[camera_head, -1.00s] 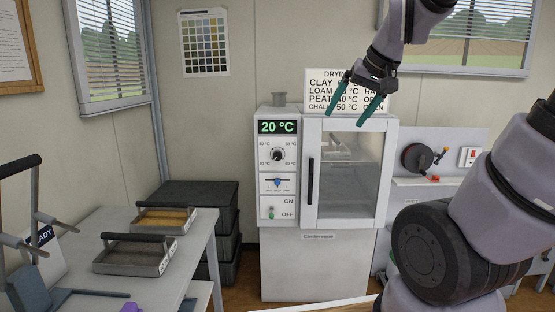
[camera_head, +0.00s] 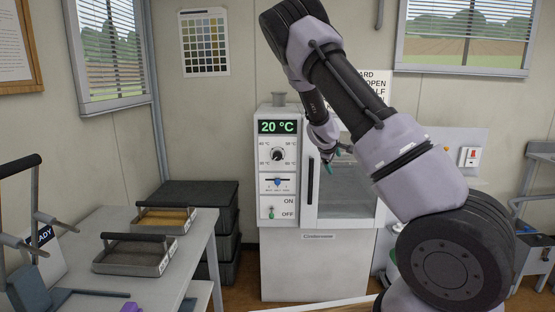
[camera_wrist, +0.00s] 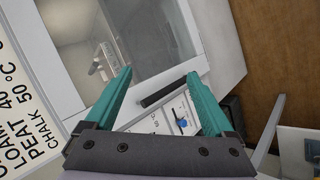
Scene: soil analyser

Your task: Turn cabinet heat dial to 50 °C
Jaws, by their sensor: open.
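The white drying cabinet (camera_head: 317,265) has a green display (camera_head: 278,127) reading 20 °C. Below the display is the black round heat dial (camera_head: 278,155), with temperature marks around it. In the head view my gripper (camera_head: 337,164) is in front of the glass door, right of the dial and apart from it. In the wrist view my gripper (camera_wrist: 161,74) is open and empty, its two green fingers spread. The door handle (camera_wrist: 163,95) shows between the fingers, with the white control panel beyond. I cannot make out the dial in the wrist view.
A blue slider (camera_head: 277,182) and an ON/OFF switch (camera_head: 271,212) sit below the dial. The vertical door handle (camera_head: 310,182) stands out just right of the panel. A sign (camera_head: 376,88) on top is partly hidden by my arm. A table (camera_head: 205,230) with trays stands left.

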